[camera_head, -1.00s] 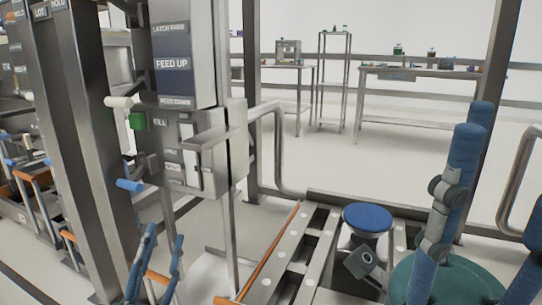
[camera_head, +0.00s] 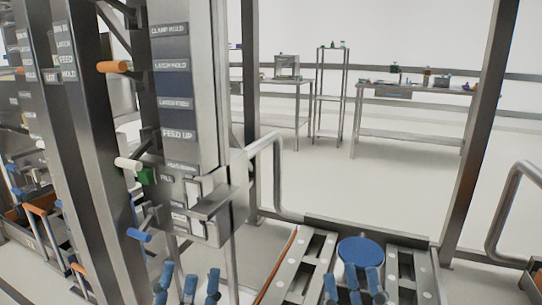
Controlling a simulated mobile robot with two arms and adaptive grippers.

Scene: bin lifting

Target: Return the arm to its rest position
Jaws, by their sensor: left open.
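My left gripper (camera_head: 188,284) is at the bottom edge, left of the middle. Its blue fingers point up and stand apart, so it is open with nothing seen between them. My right gripper (camera_head: 353,284) is at the bottom edge, right of the middle, with several blue fingers pointing up. It is in front of a blue round-topped object (camera_head: 360,251) and overlaps its lower part. Whether it is open or shut is unclear. The wrists and lower parts of both grippers are cut off by the frame.
A grey control column (camera_head: 193,103) with labels and levers stands at left, close to my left gripper. Metal rails (camera_head: 298,268) run low on both sides of the blue round top. A bent metal handrail (camera_head: 277,170) stands behind. Tables (camera_head: 420,139) and a shelf (camera_head: 332,97) are far back, beyond open floor.

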